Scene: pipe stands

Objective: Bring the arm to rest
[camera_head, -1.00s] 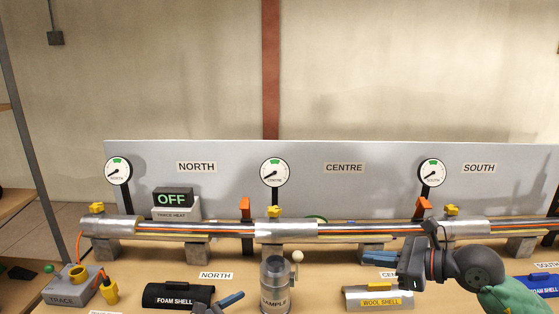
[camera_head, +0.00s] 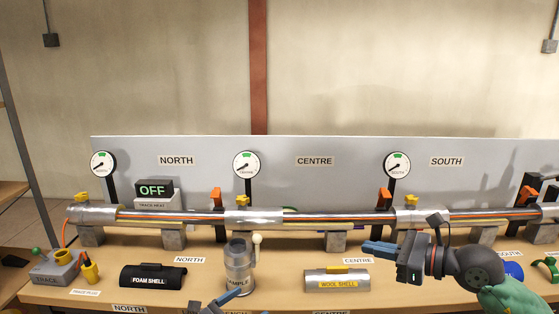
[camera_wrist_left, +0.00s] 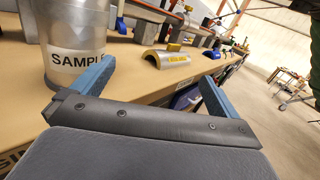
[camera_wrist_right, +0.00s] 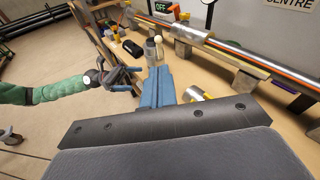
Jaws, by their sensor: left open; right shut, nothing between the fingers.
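My right gripper (camera_head: 372,247) is shut and empty. It is held in front of the pipe, up and right of the wool shell (camera_head: 338,283), with its fingers pointing left in the head view. Its closed blue fingers show in the right wrist view (camera_wrist_right: 156,82). My left gripper (camera_head: 226,303) shows only in part at the bottom edge of the head view, in front of the sample canister (camera_head: 239,272). In the left wrist view its fingers (camera_wrist_left: 156,72) are spread and empty, with the canister (camera_wrist_left: 75,40) close beyond the left finger.
The pipe (camera_head: 180,217) runs along the bench on grey blocks, with gauges behind. The foam shell (camera_head: 152,278) and trace box (camera_head: 55,267) lie at the left. The trace heat display (camera_head: 155,189) reads OFF. Bare bench lies between the canister and the wool shell.

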